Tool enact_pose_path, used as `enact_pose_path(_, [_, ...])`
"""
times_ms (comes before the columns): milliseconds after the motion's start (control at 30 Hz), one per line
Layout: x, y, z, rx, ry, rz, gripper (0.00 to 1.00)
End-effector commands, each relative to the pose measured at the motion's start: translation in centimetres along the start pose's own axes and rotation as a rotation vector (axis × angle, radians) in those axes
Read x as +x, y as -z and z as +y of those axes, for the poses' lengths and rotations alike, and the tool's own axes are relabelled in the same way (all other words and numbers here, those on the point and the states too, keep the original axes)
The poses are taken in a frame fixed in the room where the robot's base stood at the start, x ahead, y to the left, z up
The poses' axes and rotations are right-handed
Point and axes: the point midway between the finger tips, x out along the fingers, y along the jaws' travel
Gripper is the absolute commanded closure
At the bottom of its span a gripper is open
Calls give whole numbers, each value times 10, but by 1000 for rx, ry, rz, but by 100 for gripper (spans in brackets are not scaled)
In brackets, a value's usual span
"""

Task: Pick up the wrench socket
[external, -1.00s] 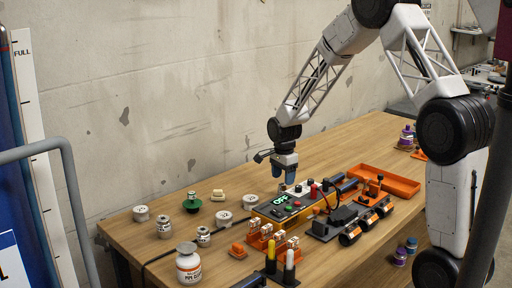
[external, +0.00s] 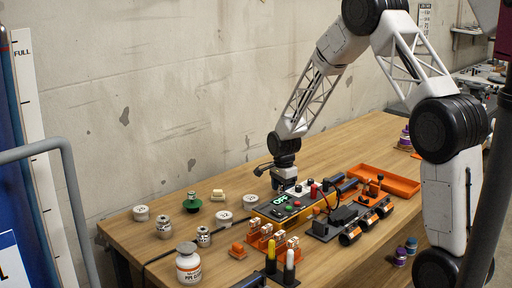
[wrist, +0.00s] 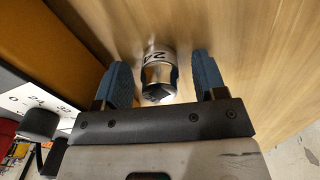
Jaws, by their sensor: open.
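The wrench socket (wrist: 158,72) is a shiny metal cylinder with a pale band and dark digits. In the wrist view it stands on the wooden table between the two blue fingers of my gripper (wrist: 162,70), with a visible gap on each side. My gripper is open and around the socket, not closed on it. In the external view my gripper (external: 284,182) is low over the table behind the control panel (external: 283,204). The socket cannot be made out there, and the fingertips are partly hidden.
The control panel with buttons stands directly in front of my gripper. Several white and metal pieces, such as a white disc (external: 223,217), lie to the left. An orange tray (external: 400,188) is at the right. Bare table (external: 330,150) lies behind.

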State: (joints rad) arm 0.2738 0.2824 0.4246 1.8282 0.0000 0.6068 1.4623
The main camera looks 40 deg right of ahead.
Motion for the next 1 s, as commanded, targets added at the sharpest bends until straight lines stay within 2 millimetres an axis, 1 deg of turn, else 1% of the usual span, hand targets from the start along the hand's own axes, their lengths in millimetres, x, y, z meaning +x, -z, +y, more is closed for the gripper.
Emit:
enact_pose_path(367, [0,0,0,0,0,0,35])
enact_pose_path(400, [0,0,0,0,0,0,37])
enact_pose_path(733, [0,0,0,0,0,0,87])
enact_pose_path(767, [-1,0,0,0,1,0,90])
enact_pose_path(1000, [-1,0,0,0,1,0,90])
